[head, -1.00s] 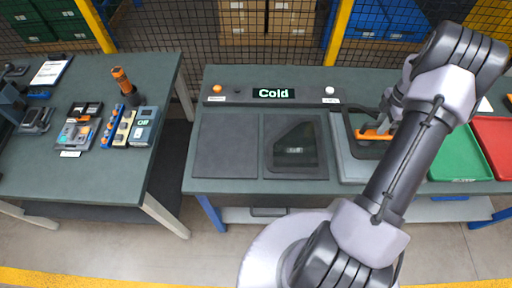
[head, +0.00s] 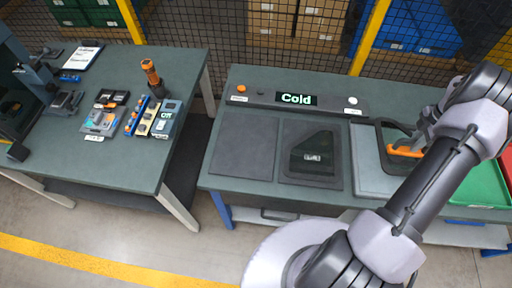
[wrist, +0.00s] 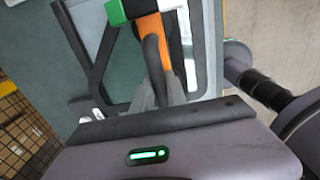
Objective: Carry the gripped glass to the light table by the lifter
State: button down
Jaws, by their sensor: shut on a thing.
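A dark-framed clear glass (head: 382,130) is over the pale panel (head: 366,177) on the right part of the bench. I cannot tell whether it touches the panel. The lifter has an orange bar (head: 402,153) and sits on the glass; in the wrist view its orange bar (wrist: 151,30) with a green end lies over the glass frame (wrist: 100,62). My gripper (wrist: 166,92) is shut on the lifter; in the head view my arm partly hides it. I cannot tell for sure whether the pale panel is the light table.
A second dark glass (head: 312,155) lies on a dark pad left of the panel. An empty dark pad (head: 243,149) is further left. A green tray (head: 482,183) is at the right. A tool-covered bench (head: 95,160) stands left across a gap.

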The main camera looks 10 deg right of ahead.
aim_at(406, 152)
jog(key=shift+f+b, duration=1.75)
jog(key=shift+f, duration=1)
jog(key=shift+f, duration=0.4)
jog(key=c, duration=1.3)
grip_release()
jog(key=shift+o, duration=0.2)
